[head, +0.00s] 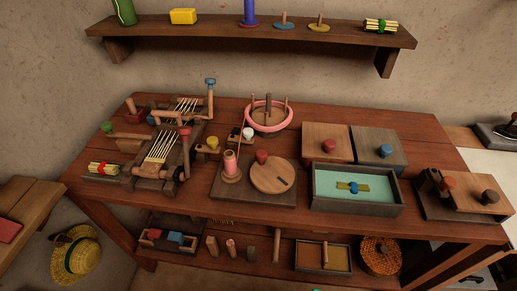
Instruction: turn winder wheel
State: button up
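The likely winder wheel is a round light-wood disc (277,180) lying flat on a dark wooden board (235,193) on the table. A red knob (262,156) stands near its far left rim, and a short dark mark shows on its right side. A pink spool (230,163) stands upright on the same board, left of the disc. A ring of pink thread (287,122) lies around upright pegs behind the board. I cannot identify my gripper in this view.
A small loom-like frame (160,150) stands to the left. Two lidded boxes (327,137) (378,145) and a teal-lined tray (330,185) are at the right. A wall shelf (210,27) hangs above the table (445,156). Several items stand on the lower shelf.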

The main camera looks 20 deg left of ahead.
aim_at(270, 176)
jog(key=u, duration=0.05)
jog(key=k, duration=0.85)
jog(key=u, duration=0.5)
jog(key=i, duration=1)
jog(key=z, duration=0.05)
